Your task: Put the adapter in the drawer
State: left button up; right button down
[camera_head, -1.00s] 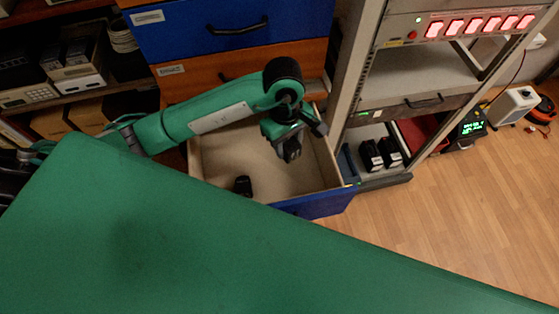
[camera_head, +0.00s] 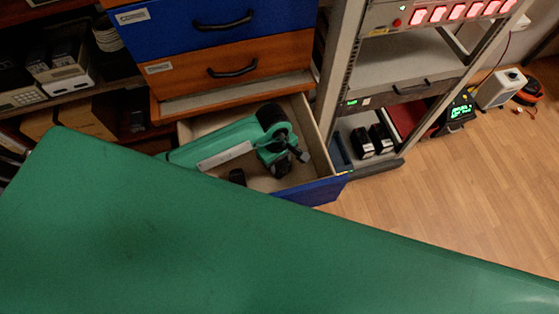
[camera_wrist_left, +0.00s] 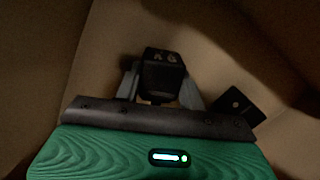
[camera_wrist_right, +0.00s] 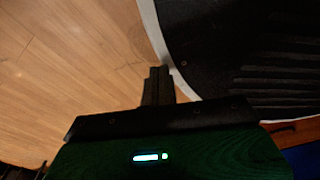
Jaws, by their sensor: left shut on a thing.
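The open drawer (camera_head: 326,190) has a blue front and a pale inside. My left gripper (camera_head: 284,168) is low inside it, toward its right side. In the left wrist view my left gripper (camera_wrist_left: 162,88) is shut on a dark block, the adapter (camera_wrist_left: 163,72), with two round marks on its end. Whether the adapter touches the drawer floor I cannot tell. A second black item (camera_head: 238,176) lies in the drawer left of the gripper; it also shows in the left wrist view (camera_wrist_left: 240,106). My right gripper (camera_wrist_right: 158,86) has its fingers together and empty, above the wooden floor.
A green surface (camera_head: 200,240) fills the foreground and hides part of the drawer. Shut orange (camera_head: 220,70) and blue (camera_head: 190,28) drawers stand above. A metal rack (camera_head: 335,75) stands close on the right. Wooden floor (camera_head: 440,205) is clear at the right.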

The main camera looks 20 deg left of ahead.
jog(key=shift+a, duration=0.1)
pick_arm(q)
jog(key=shift+f, duration=0.1)
jog(key=o, duration=1.1)
jog(key=shift+o, duration=0.3)
pick_arm(e)
jog(key=shift+w+a, duration=0.1)
jog(key=shift+w, duration=0.35)
